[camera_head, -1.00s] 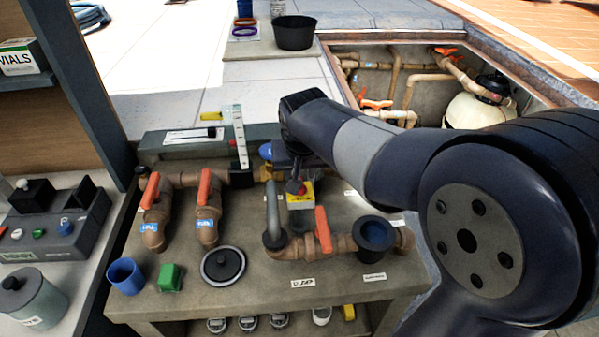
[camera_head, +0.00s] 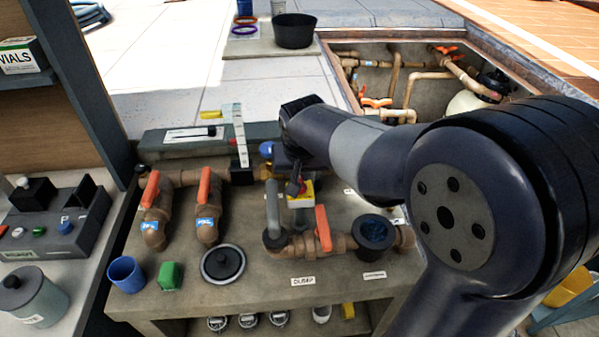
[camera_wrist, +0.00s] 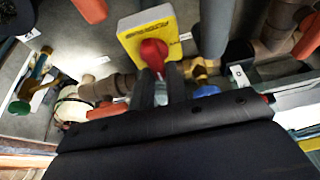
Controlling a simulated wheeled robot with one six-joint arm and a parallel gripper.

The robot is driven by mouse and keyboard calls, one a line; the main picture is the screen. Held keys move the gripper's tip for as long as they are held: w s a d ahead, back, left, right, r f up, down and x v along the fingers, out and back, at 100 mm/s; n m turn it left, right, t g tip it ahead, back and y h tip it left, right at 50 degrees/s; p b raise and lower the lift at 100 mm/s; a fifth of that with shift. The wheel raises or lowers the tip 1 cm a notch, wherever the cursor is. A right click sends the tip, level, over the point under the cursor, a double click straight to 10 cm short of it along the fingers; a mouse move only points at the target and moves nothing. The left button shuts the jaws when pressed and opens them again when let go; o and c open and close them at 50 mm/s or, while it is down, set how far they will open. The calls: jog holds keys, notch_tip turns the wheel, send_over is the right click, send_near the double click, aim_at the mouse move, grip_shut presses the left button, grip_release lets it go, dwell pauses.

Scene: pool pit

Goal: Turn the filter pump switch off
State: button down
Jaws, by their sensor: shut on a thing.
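The filter pump switch is a red knob (camera_wrist: 153,52) on a yellow plate (camera_wrist: 146,30) in the wrist view. In the head view the yellow plate (camera_head: 307,190) sits on a grey box among the pipes on the bench. My gripper (camera_wrist: 160,86) reaches the knob from above, and its two dark fingers are shut on the red handle. In the head view my gripper (camera_head: 297,180) hides part of the switch. The handle's exact angle and the plate's lettering cannot be read.
Red-handled valves (camera_head: 205,188) stand left of the switch, and another red handle (camera_head: 323,229) stands close in front. A grey upright pipe (camera_head: 272,207) is just left.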

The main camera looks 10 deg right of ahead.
jog(key=shift+n, duration=0.4)
jog(key=n+y, duration=0.1)
jog(key=n, duration=0.2)
jog(key=shift+a+n+y, duration=0.1)
jog(key=shift+n+y, duration=0.3)
jog(key=n+b, duration=0.1)
jog(key=n, duration=0.1)
jog(key=n+g+y+b, duration=0.1)
jog(key=n, duration=0.1)
jog(key=shift+s+a+f+n+y, duration=0.1)
jog(key=shift+a+n+y, duration=0.05)
jog(key=shift+n+y, duration=0.15)
jog(key=n, duration=0.2)
jog(key=n+g+b, duration=0.1)
jog(key=n, duration=0.1)
jog(key=shift+s+a+g+y, duration=0.1)
jog(key=shift+s+g+y, duration=0.05)
jog(key=shift+g+y, duration=0.2)
jog(key=shift+s+n+g, duration=0.15)
jog(key=shift+n+g, duration=0.7)
jog(key=shift+n, duration=1.55)
jog(key=shift+b, duration=0.3)
jog(key=c, duration=1.4)
grip_release()
jog(key=shift+r, duration=0.2)
